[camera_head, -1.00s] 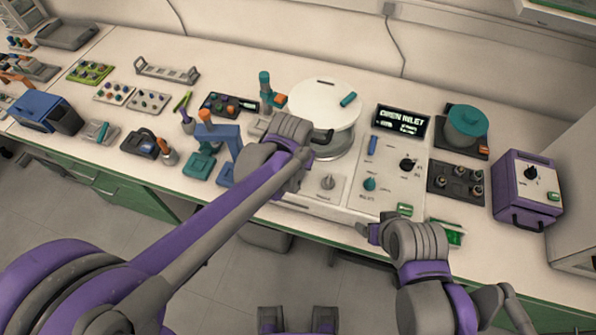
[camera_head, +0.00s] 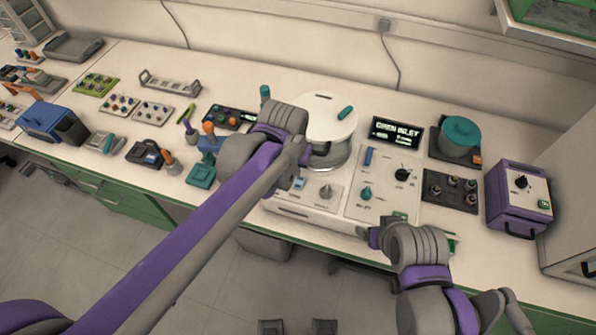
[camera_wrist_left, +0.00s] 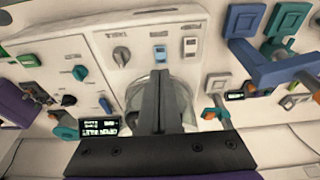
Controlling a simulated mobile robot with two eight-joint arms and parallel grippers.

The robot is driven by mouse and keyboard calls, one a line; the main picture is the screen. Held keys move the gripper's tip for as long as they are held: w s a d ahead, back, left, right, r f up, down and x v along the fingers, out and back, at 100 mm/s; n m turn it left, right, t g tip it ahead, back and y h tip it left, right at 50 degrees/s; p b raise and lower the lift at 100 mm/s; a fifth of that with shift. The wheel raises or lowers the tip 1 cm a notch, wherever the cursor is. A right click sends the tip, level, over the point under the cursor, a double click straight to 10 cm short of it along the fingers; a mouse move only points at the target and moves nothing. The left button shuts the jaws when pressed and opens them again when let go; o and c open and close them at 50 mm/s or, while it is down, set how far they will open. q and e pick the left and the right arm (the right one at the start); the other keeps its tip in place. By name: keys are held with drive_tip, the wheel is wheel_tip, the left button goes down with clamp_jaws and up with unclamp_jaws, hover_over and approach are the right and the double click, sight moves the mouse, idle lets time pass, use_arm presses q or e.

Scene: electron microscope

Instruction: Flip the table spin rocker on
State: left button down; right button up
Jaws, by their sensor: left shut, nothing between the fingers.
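A small light-blue rocker (camera_head: 299,183) sits on the white console panel in front of the round white turntable (camera_head: 322,112). In the left wrist view the blue rocker (camera_wrist_left: 160,53) lies just beyond the tips of my left gripper (camera_wrist_left: 161,76). The fingers are together and empty, and appear apart from the rocker. The rocker's label is too small to read. In the head view my left gripper (camera_head: 303,153) is over the console, behind the rocker, partly hidden by its own wrist. My right gripper (camera_head: 372,237) is at the console's front edge; its jaws are unclear.
A grey knob (camera_head: 326,191) is right of the rocker; a taller blue switch (camera_head: 369,156) and a teal knob (camera_head: 365,193) are further right. A lit display (camera_head: 397,132) stands behind. Teal-and-blue stands (camera_head: 202,172) are left of the console.

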use_arm(q)
drive_tip(key=r, duration=0.1)
drive_tip(key=s+r, duration=0.2)
drive_tip(key=shift+a+r, duration=0.3)
drive_tip(key=shift+r, duration=0.05)
drive_tip(key=s+a+f+n+t, duration=0.1)
drive_tip(key=s+a+f, duration=0.2)
drive_tip(key=s+a, duration=0.3)
drive_tip(key=s+a+f+n+t, duration=0.2)
drive_tip(key=s+a+f, duration=0.2)
drive_tip(key=a, duration=0.6)
drive_tip(key=shift+s+a+n+y, duration=0.2)
drive_tip(key=shift+s+n+y, duration=0.15)
drive_tip(key=shift+s, duration=0.7)
idle(0.4)
